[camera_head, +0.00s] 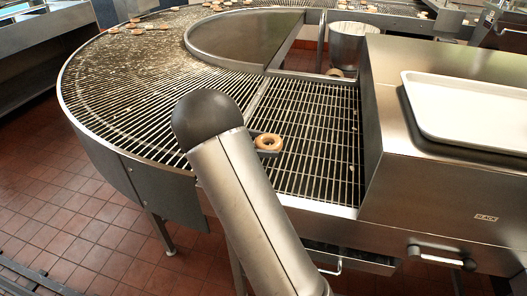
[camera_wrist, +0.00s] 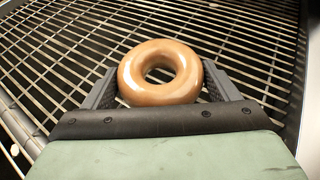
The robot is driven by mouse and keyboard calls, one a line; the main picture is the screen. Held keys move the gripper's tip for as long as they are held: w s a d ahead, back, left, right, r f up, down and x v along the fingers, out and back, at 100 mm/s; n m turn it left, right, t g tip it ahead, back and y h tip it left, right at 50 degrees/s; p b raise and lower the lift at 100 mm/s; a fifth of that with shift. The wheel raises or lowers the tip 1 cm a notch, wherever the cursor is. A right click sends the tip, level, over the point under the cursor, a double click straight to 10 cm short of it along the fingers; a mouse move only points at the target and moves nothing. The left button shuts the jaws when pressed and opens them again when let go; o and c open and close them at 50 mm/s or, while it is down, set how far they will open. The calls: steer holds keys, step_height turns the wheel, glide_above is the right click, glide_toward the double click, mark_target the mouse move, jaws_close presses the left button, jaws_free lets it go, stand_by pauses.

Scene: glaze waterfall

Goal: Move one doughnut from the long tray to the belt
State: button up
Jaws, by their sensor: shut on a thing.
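A glazed doughnut (camera_wrist: 160,73) is between the two dark fingers of my gripper (camera_wrist: 160,85) in the wrist view, and the gripper is shut on it. The doughnut also shows in the head view (camera_head: 268,142), just right of my arm. Below it is the wire-grid belt (camera_head: 315,125); I cannot tell whether the doughnut touches the wires. My arm hides most of the gripper in the head view. A long white tray (camera_head: 470,108) lies on the steel housing at the right, and its visible surface is bare.
The curved belt (camera_head: 120,75) sweeps left and back, with several small doughnuts at its far end. The steel housing (camera_head: 395,150) borders the straight belt on the right. A metal bucket (camera_head: 350,42) stands behind, near another doughnut (camera_head: 335,72). The belt around my gripper is clear.

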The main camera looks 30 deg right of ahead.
steer(key=shift+w+d+f, duration=0.1)
steer(key=shift+w+f, duration=0.25)
steer(key=shift+f, duration=1.55)
steer(key=shift+f, duration=0.1)
steer(key=shift+f, duration=0.15)
steer(key=o, duration=0.9)
steer(key=shift+r, duration=0.2)
